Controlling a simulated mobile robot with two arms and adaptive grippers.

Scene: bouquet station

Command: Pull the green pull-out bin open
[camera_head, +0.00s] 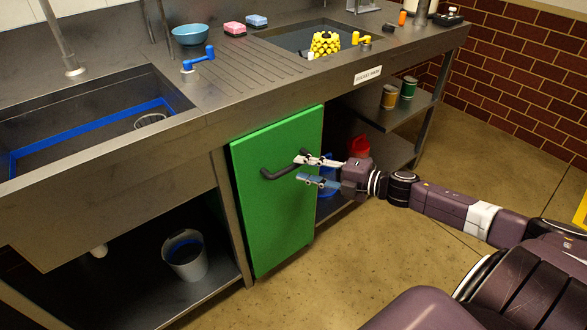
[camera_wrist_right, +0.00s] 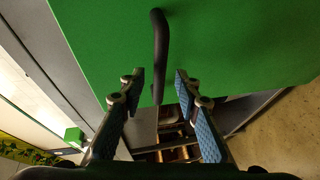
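The green pull-out bin (camera_head: 272,215) shows as a tall green front panel under the steel counter. I see no clear gap along its top edge. A dark bar handle (camera_head: 282,172) runs across its upper part. My right gripper (camera_head: 303,170) is at the right end of this handle with its fingers apart. In the right wrist view, the green panel (camera_wrist_right: 230,40) fills the top and the handle (camera_wrist_right: 158,50) reaches down between the open fingertips of the gripper (camera_wrist_right: 157,82). A gap shows on both sides of the handle. My left gripper is not in view.
A grey bucket (camera_head: 186,257) stands on the lower shelf left of the bin. Open shelves with cans (camera_head: 408,88) and a red item (camera_head: 359,146) are to the right.

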